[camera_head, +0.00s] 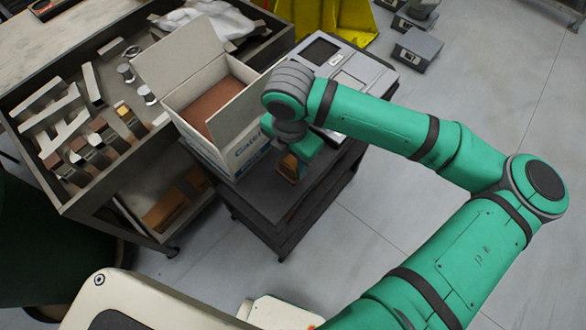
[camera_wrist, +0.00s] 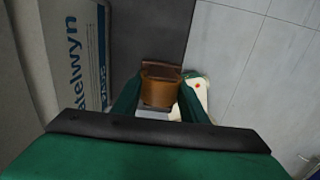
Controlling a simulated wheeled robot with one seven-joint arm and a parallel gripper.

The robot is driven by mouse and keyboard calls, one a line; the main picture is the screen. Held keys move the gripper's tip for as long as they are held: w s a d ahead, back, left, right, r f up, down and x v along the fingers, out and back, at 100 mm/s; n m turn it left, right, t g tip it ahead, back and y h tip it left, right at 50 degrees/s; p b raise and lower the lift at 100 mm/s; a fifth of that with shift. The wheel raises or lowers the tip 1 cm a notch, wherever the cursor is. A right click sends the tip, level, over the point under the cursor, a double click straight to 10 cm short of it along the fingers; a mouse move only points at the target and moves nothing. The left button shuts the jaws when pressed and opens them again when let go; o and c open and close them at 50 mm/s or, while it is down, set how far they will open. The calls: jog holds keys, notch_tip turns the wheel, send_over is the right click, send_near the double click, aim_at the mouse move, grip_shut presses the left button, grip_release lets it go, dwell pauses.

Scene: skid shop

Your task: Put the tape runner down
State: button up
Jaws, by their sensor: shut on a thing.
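The tape runner (camera_wrist: 160,92), a brown and orange piece, sits between the fingers of my gripper (camera_wrist: 158,100) in the wrist view. My gripper is shut on it. In the head view my gripper (camera_head: 292,168) points down over the dark top of a small cart (camera_head: 262,198), just right of an open cardboard box. Only a bit of the tape runner (camera_head: 288,166) shows there, mostly hidden by my gripper. I cannot tell whether it touches the cart top.
The open box (camera_head: 232,150) stands close on the left; its printed side (camera_wrist: 75,50) fills the left of the wrist view. A grey device (camera_head: 345,72) stands behind on the cart. A workbench with a parts tray (camera_head: 75,190) is at left.

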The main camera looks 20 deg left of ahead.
aim_at(291, 160)
jog(key=shift+f, duration=2.65)
jog(key=o, duration=1.1)
jog(key=shift+f, duration=0.15)
jog(key=r, duration=1.2)
jog(key=shift+s+r, duration=0.2)
jog(key=shift+s, duration=0.1)
